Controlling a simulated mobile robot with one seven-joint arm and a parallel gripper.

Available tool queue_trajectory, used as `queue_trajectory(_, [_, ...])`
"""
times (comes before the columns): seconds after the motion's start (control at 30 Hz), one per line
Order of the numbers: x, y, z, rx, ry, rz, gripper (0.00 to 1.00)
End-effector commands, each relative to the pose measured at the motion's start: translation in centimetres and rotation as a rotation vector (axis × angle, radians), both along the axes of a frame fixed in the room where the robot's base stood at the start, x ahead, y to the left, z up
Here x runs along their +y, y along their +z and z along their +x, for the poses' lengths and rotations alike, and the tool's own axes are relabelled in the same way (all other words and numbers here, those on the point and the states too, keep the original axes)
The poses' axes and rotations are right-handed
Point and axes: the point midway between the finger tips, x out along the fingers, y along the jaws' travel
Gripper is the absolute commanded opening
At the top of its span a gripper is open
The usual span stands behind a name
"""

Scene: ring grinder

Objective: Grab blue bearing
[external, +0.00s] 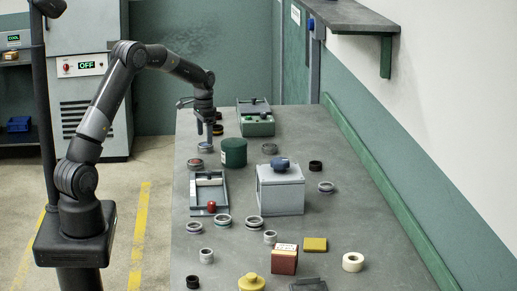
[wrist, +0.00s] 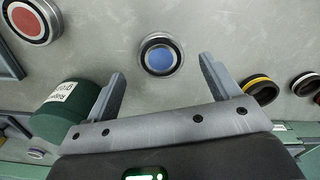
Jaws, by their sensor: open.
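A blue bearing (wrist: 160,57), a silver and black ring with a blue centre, lies flat on the grey table in the wrist view. In the external view it is the small ring (external: 205,147) just below my gripper (external: 204,132). In the wrist view my gripper (wrist: 161,67) is open and empty. Its two fingers point toward the bearing, one to each side, with gaps between. The bearing appears apart from the fingers and is fully visible in the wrist view.
A dark green canister (external: 233,152) stands close to my gripper, also by the left finger in the wrist view (wrist: 62,112). A red-centred bearing (wrist: 31,20) and a yellow-striped black ring (wrist: 260,88) lie nearby. A grey box (external: 281,190) stands farther right.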

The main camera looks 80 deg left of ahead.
Motion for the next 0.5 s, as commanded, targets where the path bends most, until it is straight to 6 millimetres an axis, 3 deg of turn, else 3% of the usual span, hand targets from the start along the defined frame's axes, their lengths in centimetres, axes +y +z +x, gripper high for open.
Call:
queue_trajectory(0.23, [0.2, -3.7, 0.1, 0.002, 0.000, -0.002, 0.81])
queue_trajectory(0.5, [0.2, -4.0, 0.1, 0.000, 0.000, 0.000, 0.81])
